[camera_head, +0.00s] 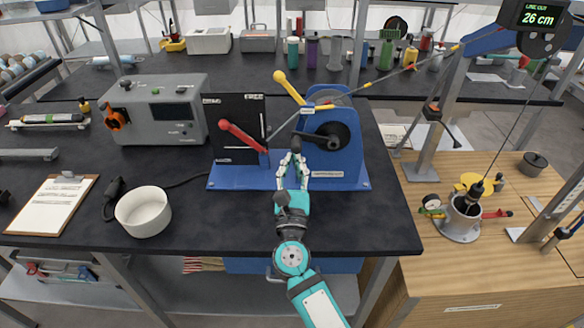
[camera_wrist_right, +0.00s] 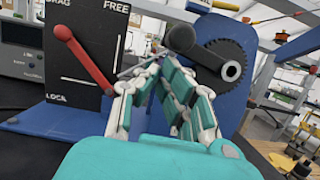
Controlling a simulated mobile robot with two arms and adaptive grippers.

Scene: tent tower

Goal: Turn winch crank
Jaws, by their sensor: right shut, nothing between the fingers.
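The blue winch (camera_head: 347,160) stands on a blue base at the front of the dark bench. Its black crank (camera_head: 322,138) reaches left from the round hub to a knob. In the right wrist view the crank knob (camera_wrist_right: 181,39) is just beyond my fingertips, and the toothed hub (camera_wrist_right: 231,71) is to its right. My right gripper (camera_head: 292,158) is just below and in front of the knob; its fingers (camera_wrist_right: 152,68) are closed together with nothing between them. Whether they touch the knob cannot be told. My left gripper is not in view.
A black panel marked DRAG, FREE and LOCK (camera_wrist_right: 88,20) with a red lever (camera_head: 240,135) stands left of the crank. A yellow lever (camera_head: 289,87) rises behind. A white bowl (camera_head: 143,211) and clipboard (camera_head: 53,206) lie left. A display (camera_head: 541,15) reads 26 cm.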

